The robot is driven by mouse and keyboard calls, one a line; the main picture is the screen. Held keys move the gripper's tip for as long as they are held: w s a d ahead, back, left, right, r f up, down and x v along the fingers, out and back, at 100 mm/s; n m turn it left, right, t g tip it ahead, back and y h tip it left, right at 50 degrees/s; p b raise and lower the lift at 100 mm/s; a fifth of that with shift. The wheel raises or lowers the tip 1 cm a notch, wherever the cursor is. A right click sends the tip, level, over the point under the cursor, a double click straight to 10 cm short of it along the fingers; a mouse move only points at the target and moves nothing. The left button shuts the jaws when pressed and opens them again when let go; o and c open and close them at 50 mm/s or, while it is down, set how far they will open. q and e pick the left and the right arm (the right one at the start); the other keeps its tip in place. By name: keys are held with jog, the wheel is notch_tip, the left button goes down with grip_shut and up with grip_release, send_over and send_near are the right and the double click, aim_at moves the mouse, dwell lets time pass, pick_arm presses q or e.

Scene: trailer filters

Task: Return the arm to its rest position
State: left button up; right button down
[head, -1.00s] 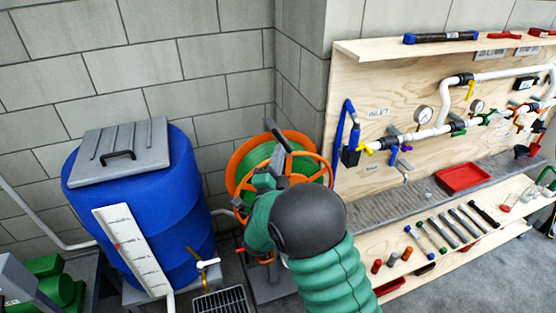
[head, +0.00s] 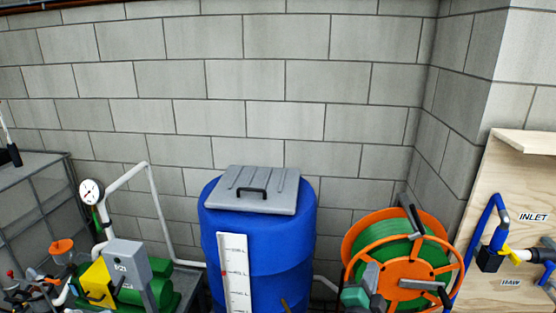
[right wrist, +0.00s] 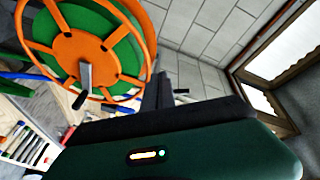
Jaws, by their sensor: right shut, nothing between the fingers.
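My right gripper (head: 372,278) shows at the bottom of the head view, in front of the orange hose reel (head: 415,235). Its fingers are grey and its wrist is green; the rest of the arm is out of frame. The fingers are shut and hold nothing. In the right wrist view the dark fingers (right wrist: 160,92) rise past the green wrist housing, beside the reel (right wrist: 85,45). I cannot tell how far the fingers are from the reel. My left gripper is not in view.
A blue barrel (head: 262,255) with a grey lid (head: 254,190) stands left of the reel. A green pump (head: 155,295) with a gauge (head: 91,192) is further left. A plywood panel (head: 510,200) with pipes is at the right. A block wall (head: 270,90) is behind.

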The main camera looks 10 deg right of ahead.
jog(key=s+a+f+n+g+y, duration=0.3)
jog(key=a+f+n+y, duration=0.1)
jog(key=f+n+y, duration=0.15)
jog(key=s+a+f+n+g+y, duration=0.3)
jog(key=a+f+n+y, duration=0.15)
jog(key=f+n, duration=0.2)
jog(key=s+f+n+g, duration=0.3)
jog(key=s, duration=0.4)
jog(key=s+f+n+g, duration=0.2)
jog(key=s+f+g, duration=0.1)
jog(key=s, duration=0.5)
jog(key=shift+s+n+g, duration=0.3)
jog(key=shift+n+g, duration=0.1)
jog(key=shift+g, duration=0.1)
jog(key=shift+d, duration=0.2)
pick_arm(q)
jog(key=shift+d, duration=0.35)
pick_arm(e)
jog(key=shift+d, duration=0.25)
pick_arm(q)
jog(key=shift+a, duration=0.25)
pick_arm(e)
jog(key=shift+a, duration=0.2)
